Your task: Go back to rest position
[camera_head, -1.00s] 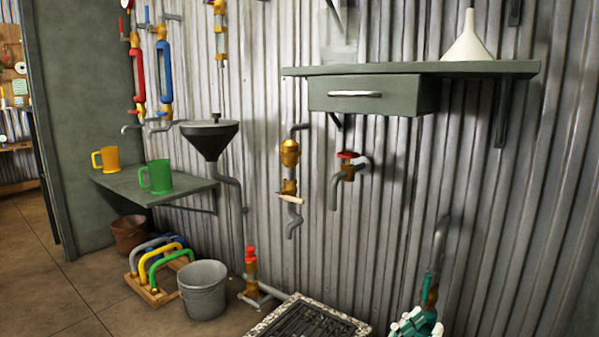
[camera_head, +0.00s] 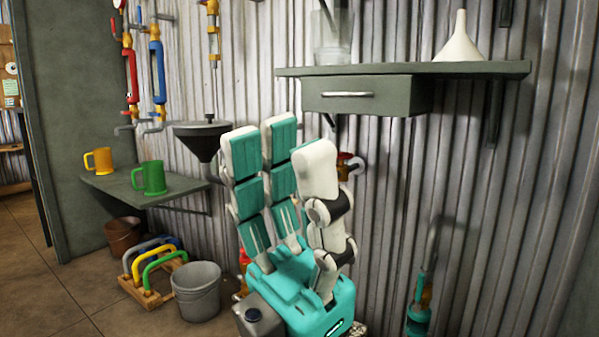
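My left gripper (camera_head: 288,158) is large in the middle of the head view, teal and white, with its fingers pointing up. Two fingers stand on the left and one thicker finger on the right, with a gap between them. It is open and nothing shows between the fingers. It stands in front of the corrugated wall, below the drawer, and hides most of the brass valve pipes and the floor grate. My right gripper is not in view.
A grey shelf (camera_head: 470,70) with a drawer (camera_head: 360,95) bears a white funnel (camera_head: 458,45) and a glass jar (camera_head: 331,45). An orange mug (camera_head: 100,160) and green mug (camera_head: 152,178) stand on a side shelf (camera_head: 125,187). A grey bucket (camera_head: 198,292) stands on the floor.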

